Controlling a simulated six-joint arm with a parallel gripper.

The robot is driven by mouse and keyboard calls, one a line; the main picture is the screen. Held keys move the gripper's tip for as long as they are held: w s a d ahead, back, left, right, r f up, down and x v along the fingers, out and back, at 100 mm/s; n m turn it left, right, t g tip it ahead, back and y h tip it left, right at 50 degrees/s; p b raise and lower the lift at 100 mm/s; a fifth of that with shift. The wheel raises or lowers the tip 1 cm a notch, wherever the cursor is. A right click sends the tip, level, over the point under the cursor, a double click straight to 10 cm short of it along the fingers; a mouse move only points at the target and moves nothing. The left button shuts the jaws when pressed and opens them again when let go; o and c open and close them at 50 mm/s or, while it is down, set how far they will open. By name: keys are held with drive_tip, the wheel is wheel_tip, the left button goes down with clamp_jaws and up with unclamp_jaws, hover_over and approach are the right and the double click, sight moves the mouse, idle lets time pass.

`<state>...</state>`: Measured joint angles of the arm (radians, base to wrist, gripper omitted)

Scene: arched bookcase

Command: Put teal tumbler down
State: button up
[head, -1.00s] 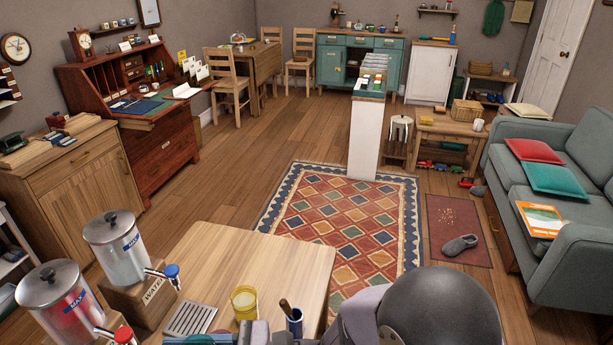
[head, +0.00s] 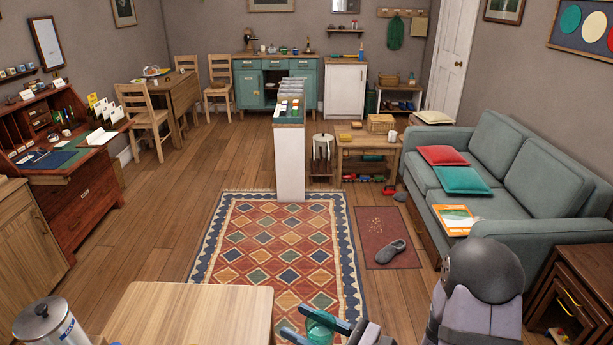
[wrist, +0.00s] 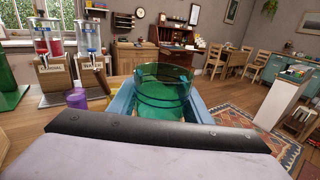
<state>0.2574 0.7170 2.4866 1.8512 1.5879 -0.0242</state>
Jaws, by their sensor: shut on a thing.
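The teal tumbler (wrist: 164,92) is a clear green-blue cup held upright between the blue fingers of my gripper (wrist: 163,108) in the wrist view. My gripper is shut on it. In the head view the tumbler (head: 320,326) shows at the bottom edge, between the fingers of my gripper (head: 322,328), just right of the light wood table (head: 190,312). The lower part of the gripper is cut off by the frame there. I cannot tell the tumbler's height above any surface.
A patterned rug (head: 275,240) lies beyond.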

drive_tip(key=d+f+m+t+h+p, duration=0.1)
drive_tip(key=d+f+m+t+h, duration=0.2)
drive_tip(key=d, duration=0.4)
drive_tip(key=d+f+m+t+h+p, duration=0.2)
drive_tip(key=d+f+m+t+h, duration=0.1)
drive_tip(key=d, duration=0.5)
drive_tip(key=shift+s+d+f+t+h, duration=0.15)
drive_tip(key=shift+d+f+t+h, duration=0.25)
drive_tip(key=shift+f, duration=0.65)
drive_tip(key=shift+a, duration=0.2)
